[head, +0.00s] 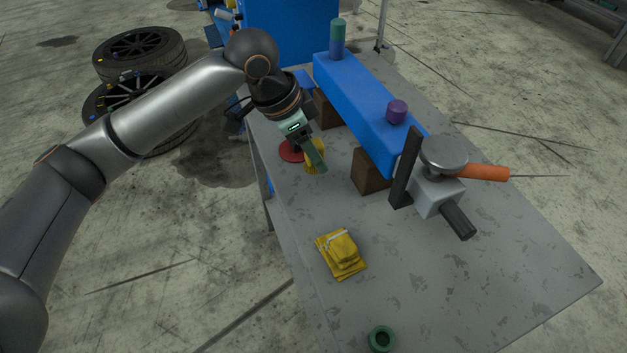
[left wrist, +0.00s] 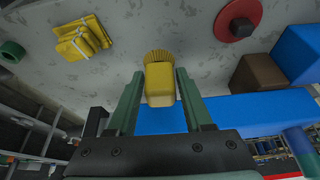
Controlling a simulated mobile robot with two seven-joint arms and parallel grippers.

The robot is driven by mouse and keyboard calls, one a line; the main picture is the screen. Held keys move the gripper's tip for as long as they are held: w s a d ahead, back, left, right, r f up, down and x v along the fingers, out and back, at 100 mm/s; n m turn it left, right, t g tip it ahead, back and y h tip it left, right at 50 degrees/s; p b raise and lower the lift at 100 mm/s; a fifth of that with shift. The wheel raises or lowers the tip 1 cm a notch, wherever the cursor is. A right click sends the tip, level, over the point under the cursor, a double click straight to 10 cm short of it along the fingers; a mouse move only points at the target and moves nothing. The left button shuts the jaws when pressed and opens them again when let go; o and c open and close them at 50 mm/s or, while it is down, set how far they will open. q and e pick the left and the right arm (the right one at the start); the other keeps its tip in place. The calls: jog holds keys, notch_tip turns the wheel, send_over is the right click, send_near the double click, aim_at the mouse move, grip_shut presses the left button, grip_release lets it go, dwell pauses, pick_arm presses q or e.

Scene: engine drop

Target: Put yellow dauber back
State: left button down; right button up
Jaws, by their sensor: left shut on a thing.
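The yellow dauber (head: 313,157) is a yellow block with a fringe of bristles. My left gripper (head: 318,160) is shut on it over the left part of the grey table. In the left wrist view the dauber (left wrist: 159,82) sits between the two green fingers (left wrist: 160,95), its bristles pointing away from the palm. I cannot tell whether the bristles touch the table. A red disc (head: 290,151) lies on the table just left of the dauber, partly hidden in the head view. In the left wrist view the red disc (left wrist: 228,13) has a dark square piece at its middle. My right gripper is out of view.
A long blue beam (head: 355,100) rests on brown blocks (head: 371,172), with a purple cylinder (head: 397,111) on it. A clamp-like tool with an orange handle (head: 482,172) stands at its near end. Folded yellow cloth (head: 341,254) and a green ring (head: 381,339) lie on the grey table (head: 480,290).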

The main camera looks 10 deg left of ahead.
pick_arm(q)
notch_tip(320, 180, down, 9)
jog(key=shift+f+p, duration=0.1)
jog(key=shift+p, duration=0.35)
jog(key=shift+c, duration=1.5)
grip_release()
